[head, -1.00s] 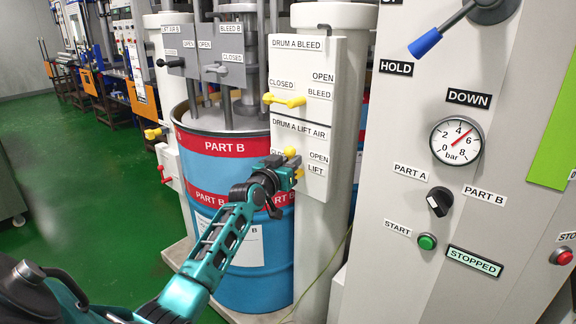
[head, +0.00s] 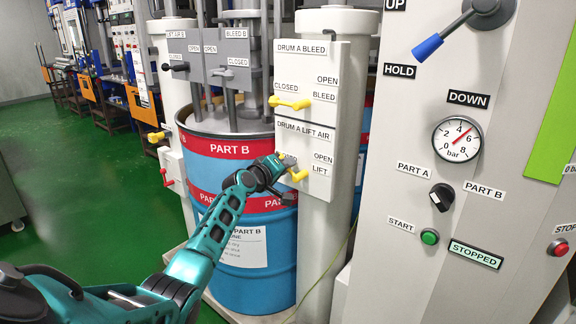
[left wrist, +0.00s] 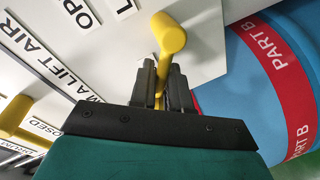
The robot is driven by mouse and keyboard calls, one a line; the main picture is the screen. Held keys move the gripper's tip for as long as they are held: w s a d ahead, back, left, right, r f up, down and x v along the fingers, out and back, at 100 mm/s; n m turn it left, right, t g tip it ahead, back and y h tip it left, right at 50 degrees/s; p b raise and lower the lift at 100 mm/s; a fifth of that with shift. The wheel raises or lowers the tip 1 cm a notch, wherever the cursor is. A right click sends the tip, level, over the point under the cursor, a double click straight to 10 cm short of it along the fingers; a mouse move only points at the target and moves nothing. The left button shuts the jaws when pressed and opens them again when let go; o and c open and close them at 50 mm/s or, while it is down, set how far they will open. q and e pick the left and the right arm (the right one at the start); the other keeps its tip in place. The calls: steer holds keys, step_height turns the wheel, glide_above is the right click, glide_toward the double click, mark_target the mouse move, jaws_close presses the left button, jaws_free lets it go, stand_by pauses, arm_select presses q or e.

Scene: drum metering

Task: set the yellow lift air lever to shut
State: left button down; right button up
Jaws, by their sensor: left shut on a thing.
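The yellow lift air lever (head: 299,175) is on the white "DRUM A LIFT AIR" panel (head: 318,187), beside the OPEN and LIFT labels. My left gripper (head: 278,163) is at this lever, coming from the lower left, and covers part of it and the label on its left side. In the left wrist view my left gripper (left wrist: 161,85) has its two dark fingers shut on the lever's shaft, with the round yellow knob (left wrist: 170,33) standing out beyond the fingertips. The lever's exact angle is partly hidden. My right gripper is not in view.
The yellow drum A bleed lever (head: 291,103) is just above. A blue drum (head: 250,290) with red PART B bands stands behind my left arm. On the right, a cabinet carries a blue-handled lever (head: 428,47), a gauge (head: 457,139) and buttons.

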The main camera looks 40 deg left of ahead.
arm_select(q)
steer(key=shift+a+f+n+h+b, duration=0.2)
steer(key=shift+f+n+h, duration=0.4)
steer(key=shift+n, duration=0.8)
steer(key=shift+a+f+n+h+b, duration=0.25)
steer(key=shift+f+n, duration=0.55)
steer(key=shift+n, duration=0.6)
steer(key=shift+d, duration=0.1)
steer(key=c, duration=1.3)
jaws_free()
steer(key=s+r, duration=0.1)
steer(key=s, duration=0.3)
steer(key=s+p, duration=0.1)
steer(key=s, duration=0.3)
steer(key=s+r+p, duration=0.1)
steer(key=s, duration=0.3)
steer(key=shift+s+a+r, duration=0.25)
steer(key=shift+s+r, duration=0.05)
steer(key=shift+s, duration=0.05)
